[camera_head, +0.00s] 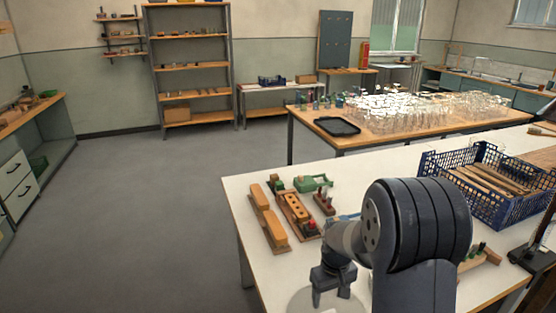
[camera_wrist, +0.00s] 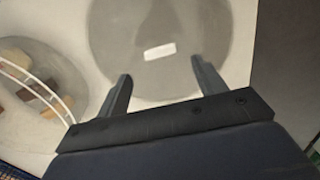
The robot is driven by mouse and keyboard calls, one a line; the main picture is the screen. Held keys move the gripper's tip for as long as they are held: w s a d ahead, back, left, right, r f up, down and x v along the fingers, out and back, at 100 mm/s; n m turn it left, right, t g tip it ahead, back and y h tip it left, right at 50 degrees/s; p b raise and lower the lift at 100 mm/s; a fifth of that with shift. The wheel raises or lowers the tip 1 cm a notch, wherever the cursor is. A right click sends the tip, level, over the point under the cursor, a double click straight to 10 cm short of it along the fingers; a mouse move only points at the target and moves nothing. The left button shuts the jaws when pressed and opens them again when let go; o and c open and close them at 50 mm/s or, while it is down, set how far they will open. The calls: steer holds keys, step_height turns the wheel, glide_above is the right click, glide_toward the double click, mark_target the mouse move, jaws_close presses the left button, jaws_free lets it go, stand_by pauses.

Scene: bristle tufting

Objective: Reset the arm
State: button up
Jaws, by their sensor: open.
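My gripper (camera_head: 333,290) hangs low over the front left part of the white table (camera_head: 245,205) in the head view, at the end of my dark arm. In the wrist view its two fingers (camera_wrist: 161,69) are spread apart with nothing between them. Beyond the fingertips is a grey round area (camera_wrist: 195,30) with a small white rectangle (camera_wrist: 160,51) on it. Whether the gripper touches the surface below cannot be told. My arm hides part of the table's middle.
Wooden brush blocks (camera_head: 268,220) and a green fixture (camera_head: 313,183) lie left of my arm. A blue crate (camera_head: 440,200) with wooden pieces stands to the right. Behind, a second table (camera_head: 370,142) carries much glassware and a black tray (camera_head: 337,126). The floor at left is clear.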

mark_target(328, 312)
step_height(328, 312, down, 7)
steer(key=shift+r, duration=0.1)
step_height(328, 312, up, 3)
steer(key=shift+f, duration=0.2)
steer(key=shift+r, duration=0.7)
